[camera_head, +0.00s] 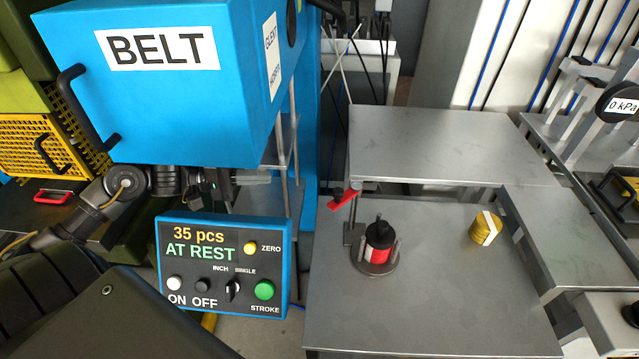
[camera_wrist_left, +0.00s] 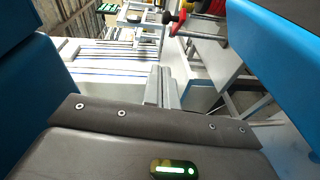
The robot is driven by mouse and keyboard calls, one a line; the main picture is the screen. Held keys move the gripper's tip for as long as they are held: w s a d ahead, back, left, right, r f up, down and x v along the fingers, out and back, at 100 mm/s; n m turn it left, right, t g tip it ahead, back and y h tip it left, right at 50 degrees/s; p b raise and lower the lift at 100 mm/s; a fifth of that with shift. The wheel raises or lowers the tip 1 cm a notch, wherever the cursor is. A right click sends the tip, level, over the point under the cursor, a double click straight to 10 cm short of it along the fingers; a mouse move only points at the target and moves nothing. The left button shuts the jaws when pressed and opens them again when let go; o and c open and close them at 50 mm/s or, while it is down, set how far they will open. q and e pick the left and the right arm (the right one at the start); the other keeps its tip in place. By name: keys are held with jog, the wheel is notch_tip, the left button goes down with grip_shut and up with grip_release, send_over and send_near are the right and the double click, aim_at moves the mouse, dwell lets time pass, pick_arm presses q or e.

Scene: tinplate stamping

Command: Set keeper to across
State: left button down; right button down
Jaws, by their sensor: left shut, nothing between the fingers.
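The keeper (camera_head: 345,196) is a red bar with a dark end on top of a thin metal post. It lies slanted in the head view, its red end toward the lower left. Below it a black-topped, red and white cylinder (camera_head: 378,243) stands among short pegs on a round base. My left gripper (camera_head: 262,177) is left of the keeper, under the blue BELT box, apart from it. Its fingers (camera_wrist_left: 162,88) are shut and empty in the left wrist view. A red bar, seemingly the keeper (camera_wrist_left: 178,24), shows beyond them. My right gripper is not in view.
The blue BELT box (camera_head: 180,100) hangs over my left gripper. A control panel (camera_head: 222,297) reading "35 pcs AT REST" stands below it. A yellow round stack (camera_head: 484,231) sits right on the grey table (camera_head: 430,310). The table's front is clear. A raised plate (camera_head: 450,140) lies behind.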

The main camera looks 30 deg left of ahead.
pick_arm(q)
jog(key=p, duration=0.1)
send_near(346, 192)
notch_tip(346, 192, up, 3)
jog(key=w+a, duration=0.1)
jog(key=shift+d+f+p, duration=0.15)
jog(key=shift+d+p, duration=0.2)
jog(key=shift+d, duration=0.75)
jog(key=shift+d+f+p, duration=0.15)
jog(key=shift+d+p, duration=0.15)
jog(key=shift+d, duration=0.75)
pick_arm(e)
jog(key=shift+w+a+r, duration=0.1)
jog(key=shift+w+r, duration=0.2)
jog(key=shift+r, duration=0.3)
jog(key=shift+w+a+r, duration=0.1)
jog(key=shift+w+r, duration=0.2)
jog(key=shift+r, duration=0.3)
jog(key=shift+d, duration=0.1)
